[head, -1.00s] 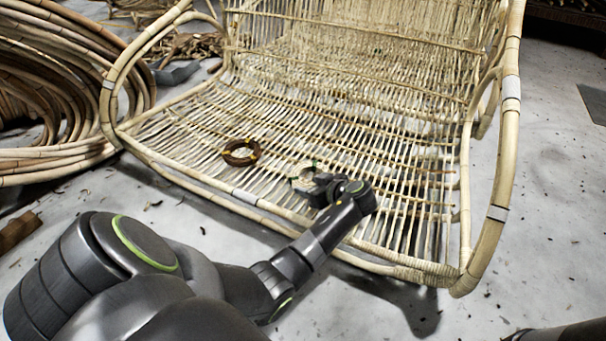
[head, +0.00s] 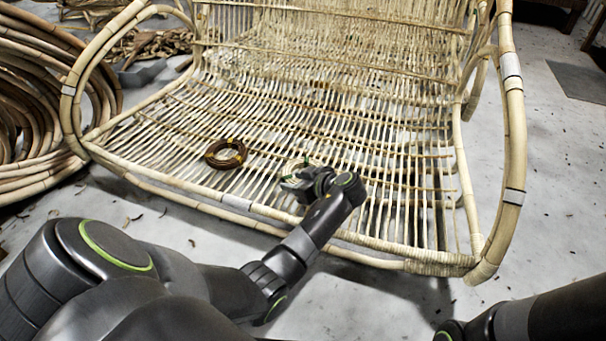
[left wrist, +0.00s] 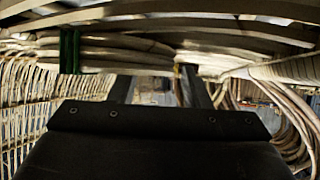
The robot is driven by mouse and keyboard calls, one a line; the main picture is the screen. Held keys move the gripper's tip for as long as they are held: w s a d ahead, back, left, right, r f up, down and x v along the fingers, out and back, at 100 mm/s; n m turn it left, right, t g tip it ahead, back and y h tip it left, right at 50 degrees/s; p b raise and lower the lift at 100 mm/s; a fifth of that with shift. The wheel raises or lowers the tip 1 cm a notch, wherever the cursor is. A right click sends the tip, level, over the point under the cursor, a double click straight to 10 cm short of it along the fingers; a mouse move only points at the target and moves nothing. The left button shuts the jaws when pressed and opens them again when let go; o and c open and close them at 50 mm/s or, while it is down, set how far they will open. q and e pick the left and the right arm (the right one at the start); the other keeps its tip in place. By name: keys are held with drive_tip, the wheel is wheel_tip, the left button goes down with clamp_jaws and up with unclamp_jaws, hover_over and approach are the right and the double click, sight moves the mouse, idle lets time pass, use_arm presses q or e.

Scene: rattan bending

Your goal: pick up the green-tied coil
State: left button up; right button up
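The green-tied coil (head: 303,163) is a pale ring lying on the rattan seat, partly hidden behind my left gripper. In the left wrist view its pale strands and a dark green tie (left wrist: 69,50) show large, close ahead of the fingers. My left gripper (head: 290,183) is at the near side of the coil, low over the seat. Its two fingers stand apart in the left wrist view (left wrist: 158,88), with a gap between them. I cannot tell whether they touch the coil. My right arm shows at the lower right, but its gripper is out of view.
A dark brown coil with yellow ties (head: 225,154) lies on the seat, left of the green-tied one. The rattan seat frame (head: 512,150) has curved arms at both sides and a raised front rail. Large rattan bundles (head: 35,110) stand at left. Grey floor (head: 560,210) is open at right.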

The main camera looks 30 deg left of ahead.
use_arm(q)
drive_tip(key=c, duration=0.8)
drive_tip(key=shift+r, duration=0.15)
drive_tip(key=shift+c, duration=0.2)
